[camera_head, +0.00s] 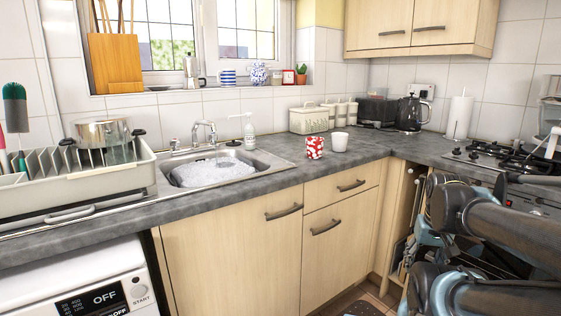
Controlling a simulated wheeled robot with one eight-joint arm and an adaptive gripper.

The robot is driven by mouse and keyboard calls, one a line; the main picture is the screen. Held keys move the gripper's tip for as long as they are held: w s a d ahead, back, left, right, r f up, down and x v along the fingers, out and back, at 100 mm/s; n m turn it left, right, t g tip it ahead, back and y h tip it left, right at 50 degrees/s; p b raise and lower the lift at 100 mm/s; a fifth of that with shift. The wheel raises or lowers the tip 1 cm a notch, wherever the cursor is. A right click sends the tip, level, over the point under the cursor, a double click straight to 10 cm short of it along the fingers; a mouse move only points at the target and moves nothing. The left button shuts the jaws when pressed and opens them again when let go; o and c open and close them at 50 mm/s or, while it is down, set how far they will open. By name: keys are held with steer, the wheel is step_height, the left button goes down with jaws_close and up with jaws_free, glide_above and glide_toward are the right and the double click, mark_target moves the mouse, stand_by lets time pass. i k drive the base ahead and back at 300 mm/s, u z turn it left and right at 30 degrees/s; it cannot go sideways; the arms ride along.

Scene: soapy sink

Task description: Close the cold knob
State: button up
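The silver tap (203,132) stands at the back rim of the sink (262,163), under the window. A small metal knob (175,145) shows at the left of the tap. Another knob beside the spout is too small to make out, and I cannot tell which knob is the cold one. The sink basin holds white soapy foam (207,172). My arm fills the lower right of the picture, well to the right of the tap. My gripper is not visible at its end.
A dish rack (85,175) with a pot stands left of the sink. A soap bottle (249,135), a red-patterned mug (314,147) and a white mug (340,142) stand to its right. The counter's front right stretch is clear. A gas hob (505,155) lies behind my arm.

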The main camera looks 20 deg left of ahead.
mark_target(210, 136)
steer(key=u, duration=1.8)
steer(key=k, duration=0.75)
steer(key=z, duration=0.6)
steer(key=i, duration=1.2)
